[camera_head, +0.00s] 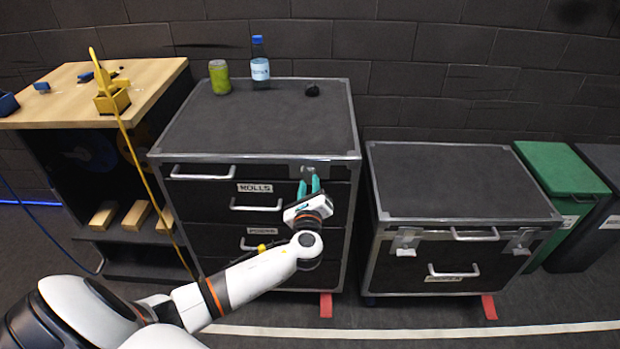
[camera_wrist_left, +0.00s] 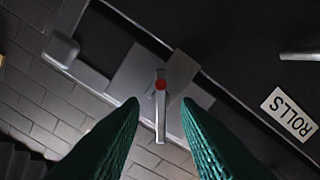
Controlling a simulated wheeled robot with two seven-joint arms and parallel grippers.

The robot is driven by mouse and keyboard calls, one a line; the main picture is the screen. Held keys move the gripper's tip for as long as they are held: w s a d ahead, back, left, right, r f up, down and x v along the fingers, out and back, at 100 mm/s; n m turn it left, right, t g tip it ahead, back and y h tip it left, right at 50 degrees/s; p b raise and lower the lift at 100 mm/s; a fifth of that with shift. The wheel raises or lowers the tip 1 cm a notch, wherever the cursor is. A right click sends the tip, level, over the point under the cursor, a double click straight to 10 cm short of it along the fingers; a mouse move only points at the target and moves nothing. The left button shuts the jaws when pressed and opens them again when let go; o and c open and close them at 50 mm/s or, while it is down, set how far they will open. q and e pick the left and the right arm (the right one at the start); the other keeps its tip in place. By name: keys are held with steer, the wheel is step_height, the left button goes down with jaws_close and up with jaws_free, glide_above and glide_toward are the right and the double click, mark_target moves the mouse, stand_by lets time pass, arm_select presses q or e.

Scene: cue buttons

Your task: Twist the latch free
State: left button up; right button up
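The latch (camera_wrist_left: 161,120) is a thin metal lever with a red dot at its pivot, on a grey metal plate at the top edge of a black case. In the head view the latch plate (camera_head: 322,171) is at the upper right of the tall case's front, partly behind my gripper. My left gripper (camera_head: 310,183) has teal fingers pointing at the plate. In the left wrist view the gripper (camera_wrist_left: 161,103) is open, with one fingertip on each side of the lever and visible gaps to it. My right gripper is not in view.
The tall case (camera_head: 250,125) carries a green can (camera_head: 219,77), a water bottle (camera_head: 260,65) and a small black object (camera_head: 312,90). A lower case (camera_head: 450,180) stands to the right, a wooden-topped bench (camera_head: 150,80) to the left. Drawer handles (camera_head: 256,206) protrude from the tall case.

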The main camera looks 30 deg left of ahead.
mark_target(309, 180)
arm_select(q)
steer(key=shift+x, duration=1.7)
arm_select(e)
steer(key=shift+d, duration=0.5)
arm_select(q)
jaws_close()
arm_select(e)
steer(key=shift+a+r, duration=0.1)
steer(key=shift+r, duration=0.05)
